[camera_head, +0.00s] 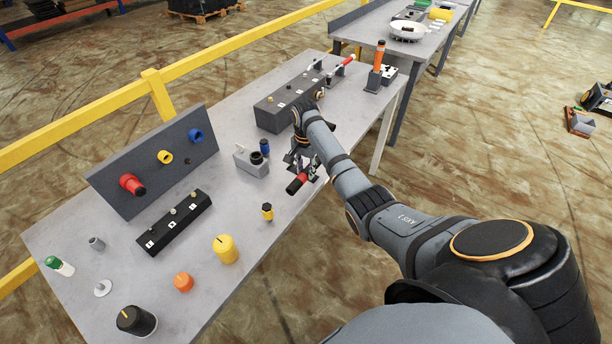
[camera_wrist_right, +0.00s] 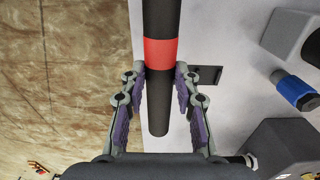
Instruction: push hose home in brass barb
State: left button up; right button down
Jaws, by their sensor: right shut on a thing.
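My right gripper (camera_head: 302,166) is low over the right part of the grey table (camera_head: 215,270). It is shut on a dark rod-like piece with a red band, which I take for the hose (camera_head: 296,184). In the right wrist view the hose (camera_wrist_right: 160,52) runs between the two fingers (camera_wrist_right: 160,92), its black end below the red band. The brass barb is not clear. A small round brass-coloured part (camera_head: 320,93) shows on the end of the long dark block (camera_head: 272,117), partly near my wrist; I cannot tell whether it is the barb. My left gripper is not in view.
A grey box with a black and a blue-capped part (camera_head: 265,146) stands left of the gripper. A sloped panel (camera_head: 110,182), a low black block (camera_head: 160,235), and yellow (camera_head: 225,250) and orange (camera_head: 183,282) knobs stand further left.

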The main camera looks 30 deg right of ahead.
aim_at(306, 176)
jog(key=shift+w+d+f, duration=0.2)
jog(key=shift+w+f, duration=0.2)
jog(key=shift+f, duration=0.1)
jog(key=f, duration=0.3)
jog(key=shift+w+d+f+p, duration=0.1)
jog(key=shift+w+d+p, duration=0.1)
jog(key=shift+p, duration=0.2)
jog(key=shift+a, duration=0.1)
jog(key=shift+s+f, duration=0.1)
jog(key=c, duration=1)
grip_release()
